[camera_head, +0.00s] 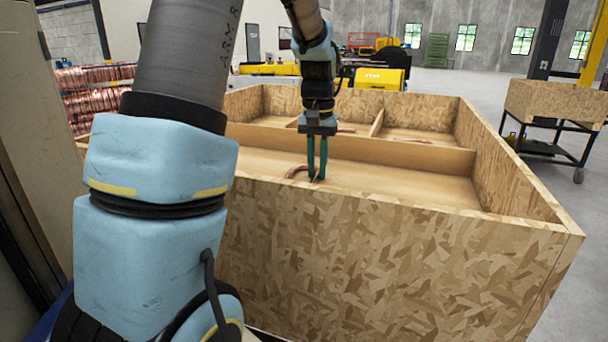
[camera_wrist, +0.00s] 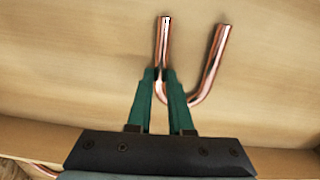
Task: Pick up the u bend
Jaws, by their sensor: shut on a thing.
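The copper u bend (camera_wrist: 213,66) shows in the wrist view, with its two legs pointing to the top of the picture and its curve near my fingers. My gripper (camera_wrist: 162,78) has its green fingers shut on the left leg of the u bend; the right leg stands free beside the right finger. In the head view, my gripper (camera_head: 316,178) points down inside the front compartment of the wooden crate, and the u bend (camera_head: 297,171) shows as a small copper curve at the fingertips. I cannot tell whether it touches the floor of the crate.
The large chipboard crate (camera_head: 400,260) has tall outer walls and lower inner dividers (camera_head: 420,157). More copper pieces (camera_head: 418,141) lie in the back compartments. The right part of the front compartment is clear. A cart with a wooden box (camera_head: 555,101) stands at the right.

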